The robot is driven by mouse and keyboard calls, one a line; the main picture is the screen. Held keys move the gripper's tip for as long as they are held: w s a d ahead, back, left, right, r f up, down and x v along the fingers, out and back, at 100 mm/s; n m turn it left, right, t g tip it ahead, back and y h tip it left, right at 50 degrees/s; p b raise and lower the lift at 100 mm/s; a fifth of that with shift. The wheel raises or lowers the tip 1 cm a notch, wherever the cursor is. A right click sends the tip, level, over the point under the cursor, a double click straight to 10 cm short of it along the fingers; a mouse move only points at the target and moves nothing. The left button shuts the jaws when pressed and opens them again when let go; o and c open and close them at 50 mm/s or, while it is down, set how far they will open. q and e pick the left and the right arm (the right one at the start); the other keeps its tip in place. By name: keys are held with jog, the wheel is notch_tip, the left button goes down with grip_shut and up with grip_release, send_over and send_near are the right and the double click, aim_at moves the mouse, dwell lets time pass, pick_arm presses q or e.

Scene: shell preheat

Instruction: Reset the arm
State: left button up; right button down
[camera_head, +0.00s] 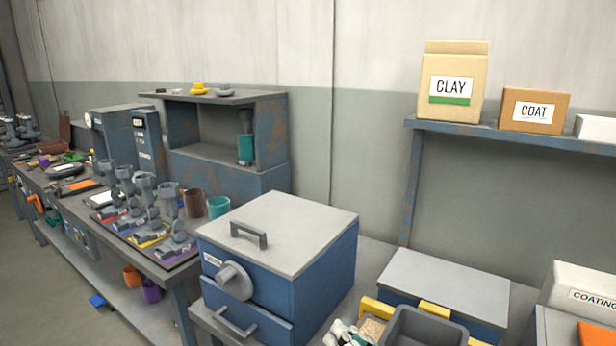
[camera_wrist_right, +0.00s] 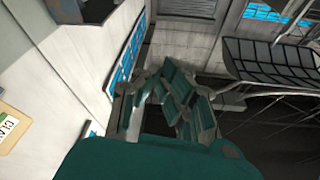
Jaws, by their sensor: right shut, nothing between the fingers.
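My right gripper (camera_wrist_right: 176,90) shows in the right wrist view, with dark grey links and teal pads. Its fingers are shut with nothing between them. It is up in free space, touching nothing that I can see. In the head view I cannot make out its fingers clearly. My left gripper is in neither view.
A blue furnace-like box (camera_head: 325,265) with a grey lid stands in the middle. A grey bin (camera_head: 425,325) is at the bottom. A CLAY box (camera_head: 455,80) and a COAT box (camera_head: 534,110) stand on the wall shelf (camera_head: 500,132). Several grey parts stand on the left bench.

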jog(key=s+d+f+m+g+h, duration=0.1)
jog(key=s+d+f+m+h, duration=0.1)
jog(key=f+h, duration=0.55)
jog(key=s+d+f+m+g+h, duration=0.1)
jog(key=s+d+f+g+h, duration=0.2)
jog(key=f, duration=0.7)
jog(key=s+d+f+m+g+h, duration=0.1)
jog(key=s+d+f+g+h, duration=0.2)
jog(key=s+d+f, duration=0.35)
jog(key=s+d+f+m+g+h, duration=0.1)
jog(key=s+d+f+g+h, duration=0.25)
jog(key=s, duration=0.55)
notch_tip(320, 180, down, 28)
jog(key=s+g, duration=0.1)
jog(key=s, duration=0.2)
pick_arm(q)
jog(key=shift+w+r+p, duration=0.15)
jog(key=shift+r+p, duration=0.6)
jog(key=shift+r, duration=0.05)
pick_arm(e)
jog(key=s+d+f+g, duration=0.1)
jog(key=s+d+f, duration=0.2)
jog(key=s+f, duration=1)
jog(key=shift+s+f, duration=0.2)
jog(key=shift+s, duration=1.05)
